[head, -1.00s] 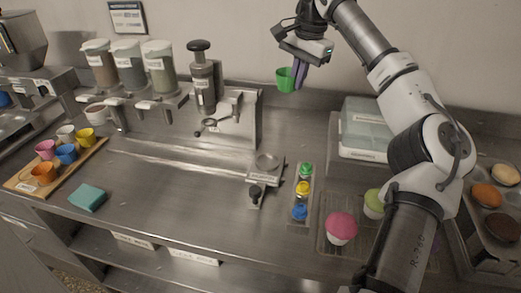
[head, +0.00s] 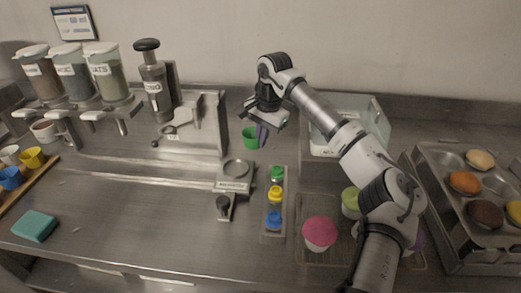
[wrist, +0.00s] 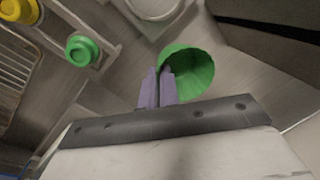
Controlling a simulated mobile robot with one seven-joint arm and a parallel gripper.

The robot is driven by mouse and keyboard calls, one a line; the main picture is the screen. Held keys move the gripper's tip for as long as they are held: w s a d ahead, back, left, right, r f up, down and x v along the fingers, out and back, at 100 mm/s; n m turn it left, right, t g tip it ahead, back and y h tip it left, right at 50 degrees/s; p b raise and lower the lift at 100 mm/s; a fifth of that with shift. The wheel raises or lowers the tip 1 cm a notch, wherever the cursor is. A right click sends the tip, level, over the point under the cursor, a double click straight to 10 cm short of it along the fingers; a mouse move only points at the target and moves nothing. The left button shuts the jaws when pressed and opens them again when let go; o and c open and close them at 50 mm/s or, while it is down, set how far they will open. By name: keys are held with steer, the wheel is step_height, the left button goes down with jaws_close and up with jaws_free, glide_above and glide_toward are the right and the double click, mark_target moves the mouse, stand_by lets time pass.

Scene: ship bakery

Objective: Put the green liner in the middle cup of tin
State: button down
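The green liner (head: 249,139) is a small open cup. It hangs in the air in front of the back wall, left of the clear-lidded box. My gripper (head: 262,142) has two purple fingers close together at the liner's right side. In the wrist view, my gripper (wrist: 160,78) is closed on the near wall of the green liner (wrist: 190,70), whose open mouth faces the camera. The metal tin (head: 437,200) stands at the far right, with beige, orange, brown and yellow tops in its cups. Its right part is cut off, so I cannot tell which cup is the middle one.
A panel (head: 263,237) with green, yellow and blue round knobs lies below my gripper, beside a small scale (head: 238,168). Pink (head: 320,232) and green (head: 351,202) cupcakes sit on a rack. A clear-lidded box (head: 372,118) stands behind my arm. The counter's left middle is clear.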

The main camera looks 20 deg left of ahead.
mark_target(260, 163)
steer(key=shift+f+p, duration=0.55)
steer(key=shift+f, duration=2.25)
steer(key=shift+f, duration=0.15)
steer(key=c, duration=1.6)
jaws_free()
steer(key=shift+c, duration=0.2)
